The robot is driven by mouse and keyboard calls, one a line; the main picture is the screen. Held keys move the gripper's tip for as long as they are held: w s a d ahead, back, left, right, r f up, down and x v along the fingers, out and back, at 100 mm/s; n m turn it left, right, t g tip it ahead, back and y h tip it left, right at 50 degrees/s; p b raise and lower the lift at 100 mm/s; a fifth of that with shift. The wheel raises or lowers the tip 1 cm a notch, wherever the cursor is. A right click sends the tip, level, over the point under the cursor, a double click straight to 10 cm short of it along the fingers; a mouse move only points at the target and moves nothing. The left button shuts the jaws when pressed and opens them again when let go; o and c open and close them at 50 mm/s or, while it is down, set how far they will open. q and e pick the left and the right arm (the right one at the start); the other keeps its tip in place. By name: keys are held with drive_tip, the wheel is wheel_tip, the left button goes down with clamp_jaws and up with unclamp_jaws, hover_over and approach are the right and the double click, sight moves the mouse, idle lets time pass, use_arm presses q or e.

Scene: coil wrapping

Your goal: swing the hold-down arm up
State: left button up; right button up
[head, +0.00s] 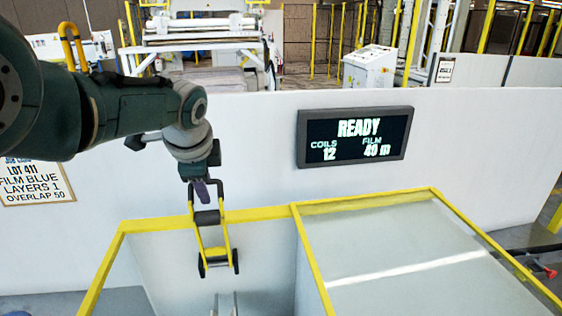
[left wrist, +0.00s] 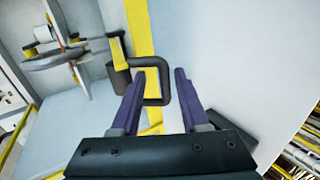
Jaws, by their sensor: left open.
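The hold-down arm (head: 228,238) has yellow bars and dark rollers. It hangs down in front of the white wall in the head view, its lower end near the cell's floor. A black loop handle (head: 221,190) is at its upper end. In the left wrist view the handle (left wrist: 167,88) shows between the purple fingers. My left gripper (head: 202,190) is at the handle, and it also shows in the left wrist view (left wrist: 162,74). Its fingers are apart on either side of the handle; contact is not clear. My right gripper is not in view.
A yellow-edged guard with a clear panel (head: 390,245) stands at the right front. The left wrist view shows a grey disc (left wrist: 52,62) on a stand.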

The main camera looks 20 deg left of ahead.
use_arm(q)
drive_tip(key=p+v, duration=0.7)
drive_tip(key=v, duration=0.3)
idle(0.4)
drive_tip(key=s+d+f+n+h, duration=0.15)
drive_tip(key=s+d, duration=0.25)
drive_tip(key=s, duration=0.4)
drive_tip(key=s+d+f+n, duration=0.3)
drive_tip(key=s, duration=0.4)
drive_tip(key=s+d+r+n+h, duration=0.1)
drive_tip(key=s+d+r+n, duration=0.1)
drive_tip(key=s, duration=0.5)
drive_tip(key=s+d+r+n+g, duration=0.1)
drive_tip(key=s+d+r+n, duration=0.1)
drive_tip(key=s, duration=0.5)
drive_tip(key=shift+r+n+h, duration=0.25)
drive_tip(key=shift+n+h, duration=0.1)
drive_tip(key=shift+n, duration=0.4)
drive_tip(key=shift+d, duration=0.1)
